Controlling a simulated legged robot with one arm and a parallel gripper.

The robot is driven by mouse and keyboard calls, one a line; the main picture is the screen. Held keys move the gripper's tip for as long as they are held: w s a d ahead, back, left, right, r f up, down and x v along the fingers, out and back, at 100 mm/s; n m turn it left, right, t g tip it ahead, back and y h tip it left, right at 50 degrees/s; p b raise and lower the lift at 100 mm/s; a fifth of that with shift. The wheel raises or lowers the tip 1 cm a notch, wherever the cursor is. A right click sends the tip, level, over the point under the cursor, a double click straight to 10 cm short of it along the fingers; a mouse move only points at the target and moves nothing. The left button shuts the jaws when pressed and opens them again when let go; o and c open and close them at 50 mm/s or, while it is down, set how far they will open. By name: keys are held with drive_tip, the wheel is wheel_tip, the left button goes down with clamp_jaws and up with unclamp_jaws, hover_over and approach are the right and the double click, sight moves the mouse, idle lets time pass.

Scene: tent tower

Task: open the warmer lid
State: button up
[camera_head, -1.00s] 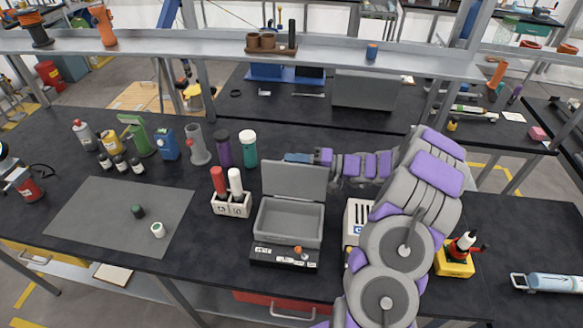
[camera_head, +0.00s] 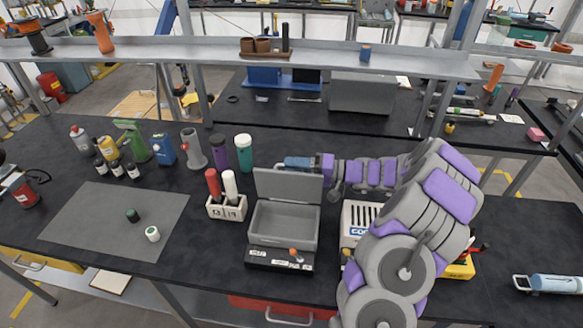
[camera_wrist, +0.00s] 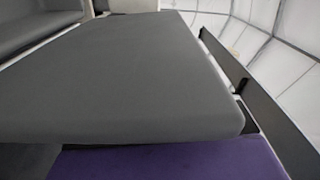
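The warmer (camera_head: 284,223) is a grey open box on a black base with a small orange knob, standing in the middle of the bench's front. Its grey lid (camera_head: 288,186) stands raised, nearly upright, along the back edge, so the empty interior shows. My gripper (camera_head: 296,162) reaches in from the right and is just behind the lid's top edge; whether it touches is unclear. In the wrist view a large grey panel, likely the lid (camera_wrist: 120,85), fills the middle, with a dark bar at right. The finger gap is not clear.
A white holder (camera_head: 227,208) with a red and a white bottle stands left of the warmer. A white slotted box (camera_head: 358,222) is close on its right, beside my arm. Teal (camera_head: 244,153) and purple (camera_head: 219,151) bottles stand behind left. A grey mat (camera_head: 90,220) lies far left.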

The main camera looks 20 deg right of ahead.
drive_tip(key=shift+a+r, duration=0.2)
drive_tip(key=shift+a, duration=0.45)
drive_tip(key=p+v, duration=0.3)
drive_tip(key=v, duration=1.5)
drive_tip(key=shift+w+d+f, duration=0.15)
drive_tip(key=shift+w+f, duration=0.05)
drive_tip(key=shift+w, duration=0.05)
drive_tip(key=shift+s, duration=0.1)
